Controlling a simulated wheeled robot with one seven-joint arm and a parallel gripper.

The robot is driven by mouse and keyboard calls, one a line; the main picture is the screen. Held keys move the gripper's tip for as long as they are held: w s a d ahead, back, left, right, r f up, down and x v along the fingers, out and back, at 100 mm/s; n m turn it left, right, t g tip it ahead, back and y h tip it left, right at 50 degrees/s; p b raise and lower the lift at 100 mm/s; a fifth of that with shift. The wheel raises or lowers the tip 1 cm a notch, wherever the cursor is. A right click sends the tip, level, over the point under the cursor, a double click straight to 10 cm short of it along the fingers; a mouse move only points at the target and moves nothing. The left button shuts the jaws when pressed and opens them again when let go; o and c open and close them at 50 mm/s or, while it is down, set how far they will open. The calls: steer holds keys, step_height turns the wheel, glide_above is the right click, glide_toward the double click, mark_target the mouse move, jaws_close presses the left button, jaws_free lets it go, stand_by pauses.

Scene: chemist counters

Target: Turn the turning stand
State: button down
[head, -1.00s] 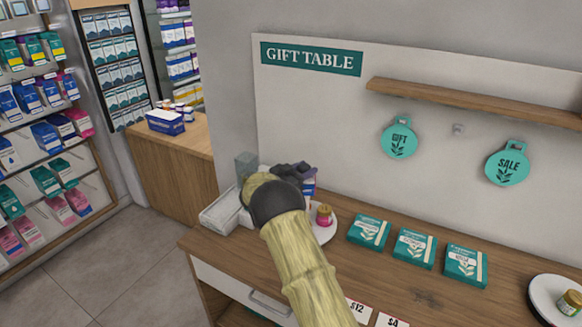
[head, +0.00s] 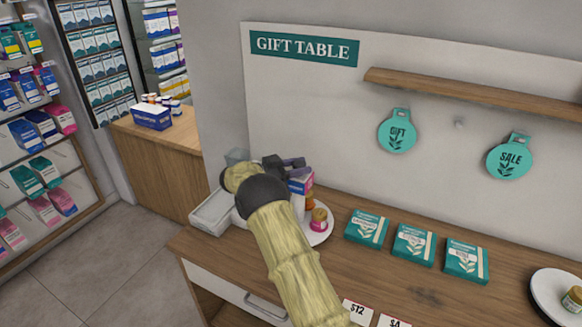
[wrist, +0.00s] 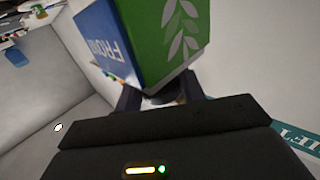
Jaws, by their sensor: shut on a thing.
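The turning stand (head: 318,238) is a round white plate at the left end of the wooden gift table. It bears a pink jar (head: 319,219) with a gold lid, an orange jar (head: 309,201) and a box-shaped block (head: 301,183), partly hidden by my arm. In the wrist view a block (wrist: 165,40) with a green leaf face and a blue face lettered "FRON..." fills the top, close to my fingers. My gripper (head: 285,163) is low over the stand's back left side; in the wrist view my gripper (wrist: 160,97) is shut, its exact contact hidden.
A white tray (head: 212,212) lies left of the stand. Several teal boxes (head: 413,245) lie on the table to the right, with price cards in front. Another white plate (head: 545,290) with a jar is at the far right. The wall panel stands close behind.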

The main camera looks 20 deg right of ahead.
steer(key=shift+g, duration=0.3)
steer(key=c, duration=0.9)
jaws_free()
steer(key=a+b, duration=0.4)
steer(key=a, duration=1.3)
steer(key=shift+s+a, duration=0.15)
steer(key=shift+a, duration=0.1)
steer(key=shift+d, duration=0.1)
